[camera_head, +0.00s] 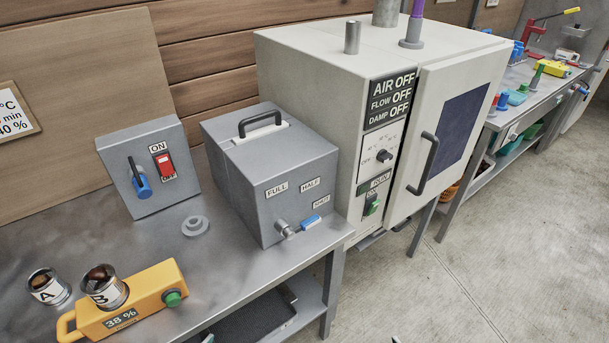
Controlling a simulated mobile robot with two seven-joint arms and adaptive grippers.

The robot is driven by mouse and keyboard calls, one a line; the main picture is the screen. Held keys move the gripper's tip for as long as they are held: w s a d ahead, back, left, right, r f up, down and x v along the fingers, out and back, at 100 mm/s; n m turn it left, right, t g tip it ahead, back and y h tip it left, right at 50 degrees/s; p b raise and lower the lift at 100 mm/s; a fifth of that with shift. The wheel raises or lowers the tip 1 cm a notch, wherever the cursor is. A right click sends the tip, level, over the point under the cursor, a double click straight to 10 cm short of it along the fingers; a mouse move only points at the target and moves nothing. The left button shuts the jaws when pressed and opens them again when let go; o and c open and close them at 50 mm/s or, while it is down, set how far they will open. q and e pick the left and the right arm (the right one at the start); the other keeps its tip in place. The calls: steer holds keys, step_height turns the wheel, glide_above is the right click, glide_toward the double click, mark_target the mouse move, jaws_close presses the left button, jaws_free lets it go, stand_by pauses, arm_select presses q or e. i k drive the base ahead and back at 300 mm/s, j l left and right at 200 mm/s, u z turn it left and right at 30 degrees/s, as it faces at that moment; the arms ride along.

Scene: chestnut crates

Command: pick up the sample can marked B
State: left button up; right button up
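The sample can marked B (105,288) is an open-topped metal can with a white label and brown contents. It stands upright on a yellow meter (150,296) at the lower left, on the metal bench. The meter has a green knob and its display reads 38 %. A second can, marked A (48,287), stands on the bench just left of the meter and also holds something brown. Neither of my grippers can be made out in the view, and nothing touches can B.
A grey switch box (150,168), a small grey ring (195,226) and a grey tank (270,172) with a blue-handled tap stand behind the cans. A large cream cabinet (300,75) with its door shut is right of the tank. Bench (230,275) between meter and tank is clear.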

mark_target(100, 283)
steer(key=u, duration=1.5)
steer(key=k+l+z, duration=0.25)
steer(key=j, duration=0.1)
